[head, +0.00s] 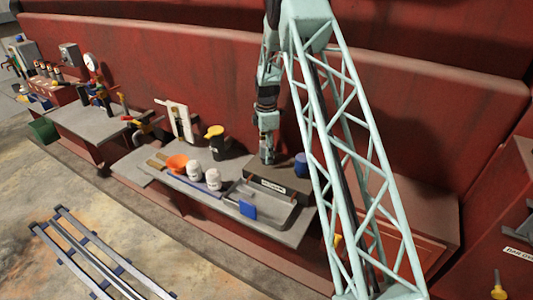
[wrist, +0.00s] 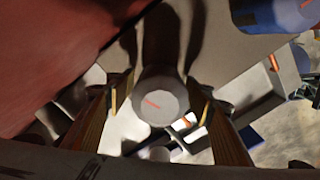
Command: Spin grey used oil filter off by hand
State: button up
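The grey oil filter (wrist: 160,102) shows end-on in the wrist view as a round pale face with a short red mark. It lies between the two fingers of my gripper (wrist: 160,105). The fingers stand apart, with a narrow gap visible on each side of the filter, so they do not appear to touch it. In the head view my gripper (head: 267,153) points down at the back of the workbench, and the filter cannot be made out clearly there.
A blue filter (head: 301,165) stands close to the right of my gripper; it also shows in the wrist view (wrist: 270,14). The workbench (head: 290,236) holds a grey tray (head: 275,213), white containers (head: 194,171), an orange funnel (head: 177,164) and a yellow-topped dark can (head: 217,148). A red wall rises behind.

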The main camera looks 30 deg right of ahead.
jog(key=c, duration=0.8)
jog(key=shift+c, duration=0.2)
jog(key=shift+n, duration=0.3)
jog(key=shift+n+b, duration=0.55)
jog(key=shift+n, duration=0.85)
jog(key=shift+n, duration=0.4)
jog(key=shift+n+b, duration=0.45)
jog(key=shift+n, duration=0.75)
jog(key=shift+n, duration=0.3)
jog(key=shift+r+n+b, duration=0.1)
jog(key=shift+n+b, duration=0.35)
jog(key=shift+n, duration=1.05)
